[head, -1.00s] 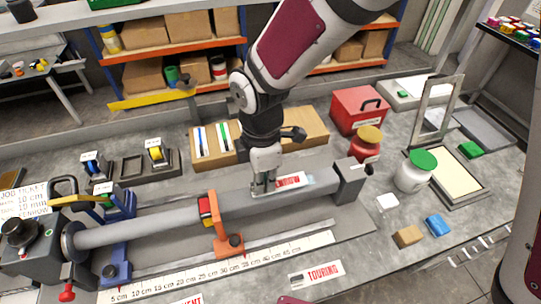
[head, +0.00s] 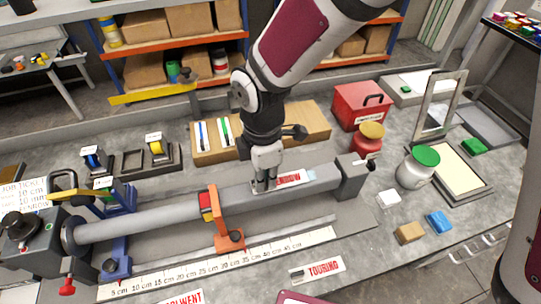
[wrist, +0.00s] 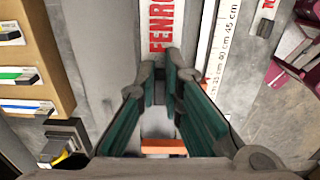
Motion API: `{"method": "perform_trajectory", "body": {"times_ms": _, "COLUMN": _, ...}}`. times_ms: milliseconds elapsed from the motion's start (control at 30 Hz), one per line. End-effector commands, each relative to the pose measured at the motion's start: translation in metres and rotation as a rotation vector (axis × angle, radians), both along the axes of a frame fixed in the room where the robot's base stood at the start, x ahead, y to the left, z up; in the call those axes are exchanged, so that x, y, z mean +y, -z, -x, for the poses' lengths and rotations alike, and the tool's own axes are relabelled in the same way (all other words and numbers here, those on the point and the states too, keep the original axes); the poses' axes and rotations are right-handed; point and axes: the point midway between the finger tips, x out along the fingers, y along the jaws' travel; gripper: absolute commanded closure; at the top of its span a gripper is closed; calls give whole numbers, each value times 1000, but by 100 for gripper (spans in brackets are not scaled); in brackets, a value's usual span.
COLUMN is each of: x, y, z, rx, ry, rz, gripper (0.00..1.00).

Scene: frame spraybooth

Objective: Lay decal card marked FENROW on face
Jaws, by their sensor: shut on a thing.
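My gripper (head: 263,188) is shut on the card's near end, low over the tube, right of the orange clamp (head: 227,228). In the wrist view the green-padded fingers (wrist: 162,72) converge at the card, hiding its end and last letters. I cannot tell whether the whole card touches the tube.
A ruler strip (head: 290,247) and the TOURING card (head: 317,269) lie in front of the tube. A cardboard tray (head: 305,122) with coloured strips stands behind. A red toolbox (head: 361,105), red jar (head: 369,139) and white jar (head: 415,172) stand right. A blue clamp (head: 115,245) supports the tube's left.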

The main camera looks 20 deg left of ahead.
Motion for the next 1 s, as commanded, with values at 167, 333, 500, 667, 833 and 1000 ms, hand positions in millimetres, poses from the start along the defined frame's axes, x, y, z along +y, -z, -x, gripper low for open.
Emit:
{"method": "perform_trajectory", "body": {"times_ms": 167, "x": 0, "y": 1, "z": 0, "rx": 0, "ry": 0, "rz": 0, "gripper": 100}}
{"method": "perform_trajectory", "body": {"times_ms": 333, "x": 0, "y": 1, "z": 0, "rx": 0, "ry": 0, "rz": 0, "gripper": 100}}
{"method": "perform_trajectory", "body": {"times_ms": 500, "x": 0, "y": 1, "z": 0, "rx": 0, "ry": 0, "rz": 0, "gripper": 68}}
{"method": "perform_trajectory", "body": {"times_ms": 667, "x": 0, "y": 1, "z": 0, "rx": 0, "ry": 0, "rz": 0, "gripper": 68}}
{"method": "perform_trajectory", "body": {"times_ms": 833, "x": 0, "y": 1, "z": 0, "rx": 0, "ry": 0, "rz": 0, "gripper": 48}}
{"method": "perform_trajectory", "body": {"times_ms": 1000, "x": 0, "y": 1, "z": 0, "rx": 0, "ry": 0, "rz": 0, "gripper": 48}}
